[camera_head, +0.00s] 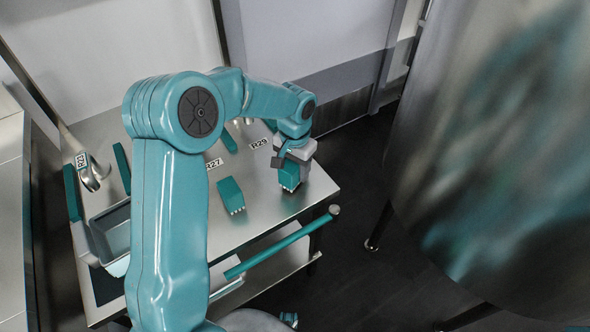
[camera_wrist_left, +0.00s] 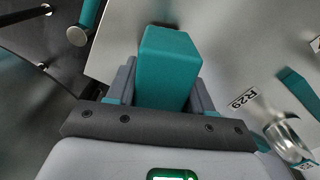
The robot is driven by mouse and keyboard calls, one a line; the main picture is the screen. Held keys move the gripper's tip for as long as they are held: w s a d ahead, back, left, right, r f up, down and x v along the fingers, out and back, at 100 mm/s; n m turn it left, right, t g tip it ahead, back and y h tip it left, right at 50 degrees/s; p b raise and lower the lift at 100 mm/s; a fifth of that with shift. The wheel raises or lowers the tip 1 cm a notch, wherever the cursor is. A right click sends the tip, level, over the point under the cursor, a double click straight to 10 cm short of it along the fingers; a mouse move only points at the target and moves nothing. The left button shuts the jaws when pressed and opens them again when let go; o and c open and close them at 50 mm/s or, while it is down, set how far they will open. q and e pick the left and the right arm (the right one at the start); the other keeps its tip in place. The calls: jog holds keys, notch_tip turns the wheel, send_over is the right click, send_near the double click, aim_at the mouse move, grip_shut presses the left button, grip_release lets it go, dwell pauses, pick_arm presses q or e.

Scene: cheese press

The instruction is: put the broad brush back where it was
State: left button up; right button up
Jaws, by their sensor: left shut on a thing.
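My left gripper (camera_head: 290,168) is over the right end of the steel table (camera_head: 262,212). It is shut on a teal block-like brush (camera_head: 289,178), which I take to be the broad brush, with pale bristle tips at its lower edge. In the left wrist view the teal brush (camera_wrist_left: 168,65) sits between the two fingers (camera_wrist_left: 165,88). I cannot tell whether the brush touches the tabletop. A label R29 (camera_head: 259,143) lies to the left of the gripper, and it also shows in the left wrist view (camera_wrist_left: 243,98). My right gripper is not in view.
Another teal brush (camera_head: 231,195) lies left of the gripper, near label R27 (camera_head: 214,163). A grey tub (camera_head: 112,232) is at the table's left. A teal rod (camera_head: 280,246) runs along the front edge. A big metal vat (camera_head: 500,150) stands at right.

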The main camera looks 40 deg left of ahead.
pick_arm(q)
jog(key=shift+w+f, duration=0.1)
jog(key=shift+f, duration=0.5)
jog(key=shift+r, duration=0.1)
jog(key=shift+f, duration=0.2)
jog(key=o, duration=0.9)
jog(key=shift+o, duration=0.2)
